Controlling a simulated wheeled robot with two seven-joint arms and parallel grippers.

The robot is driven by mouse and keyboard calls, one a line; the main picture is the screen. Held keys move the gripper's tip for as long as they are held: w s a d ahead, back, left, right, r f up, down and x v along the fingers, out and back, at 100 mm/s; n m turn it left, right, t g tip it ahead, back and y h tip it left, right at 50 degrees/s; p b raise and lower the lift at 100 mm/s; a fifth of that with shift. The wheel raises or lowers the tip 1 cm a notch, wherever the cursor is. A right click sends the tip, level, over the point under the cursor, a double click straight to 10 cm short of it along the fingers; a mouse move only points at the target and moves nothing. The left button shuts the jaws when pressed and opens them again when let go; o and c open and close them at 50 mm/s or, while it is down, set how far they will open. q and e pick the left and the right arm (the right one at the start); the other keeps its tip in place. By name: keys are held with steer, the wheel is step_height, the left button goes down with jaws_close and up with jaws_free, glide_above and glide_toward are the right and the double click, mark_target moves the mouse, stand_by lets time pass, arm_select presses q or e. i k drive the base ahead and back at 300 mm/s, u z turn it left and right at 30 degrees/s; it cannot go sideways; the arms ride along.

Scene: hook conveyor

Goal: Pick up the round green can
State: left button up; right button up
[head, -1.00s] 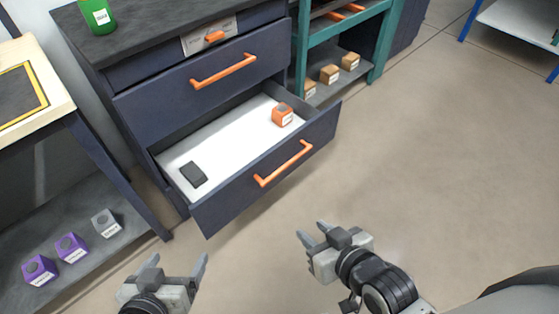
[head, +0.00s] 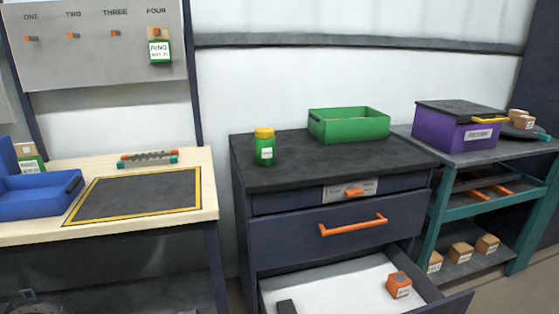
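The round green can (head: 262,146) stands upright on the dark top of the drawer cabinet (head: 300,172), near its left side. It has a yellow lid and a white label on its front. Nothing touches it. Neither of my grippers shows in the head view now, so I cannot see whether they are open or shut.
A green bin (head: 349,126) stands behind and right of the can. The bottom drawer (head: 335,288) is pulled out and holds an orange block (head: 398,285). A wooden table (head: 140,218) with a blue tray (head: 38,195) is left; a purple box (head: 455,131) is right.

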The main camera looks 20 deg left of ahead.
mark_target(264, 149)
steer(key=z, duration=0.8)
steer(key=k, duration=0.25)
steer(key=u, duration=2.3)
steer(key=i, duration=0.85)
steer(key=z, duration=0.1)
